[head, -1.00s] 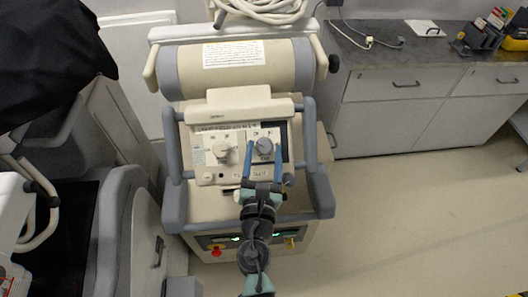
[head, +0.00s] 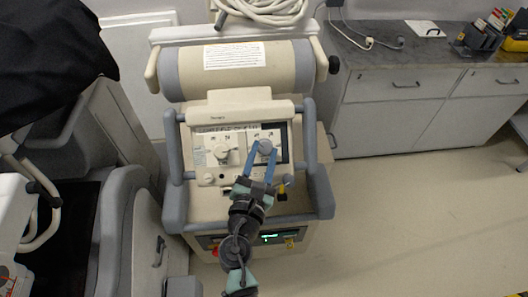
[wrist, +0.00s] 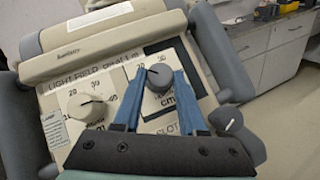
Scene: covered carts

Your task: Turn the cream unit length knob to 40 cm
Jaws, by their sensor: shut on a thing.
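The cream unit (head: 210,205) stands in the middle of the head view, with a sloping panel headed "LIGHT FIELD cm at 1 m" in the wrist view. A dark grey round knob (wrist: 160,78) sits at the panel's right, on a white dial with numbers and "cm"; it also shows in the head view (head: 265,146). My gripper (wrist: 162,84) has its blue fingers shut on this grey knob, one on each side. A cream knob (wrist: 87,108) with a dark pointer line sits on the left dial, apart from the fingers. The fingers hide part of the right dial.
Grey side rails (head: 312,150) frame the panel. A cream cylinder (head: 240,70) lies above it. A counter with drawers (head: 400,85) stands right; open floor (head: 430,200) lies in front of it.

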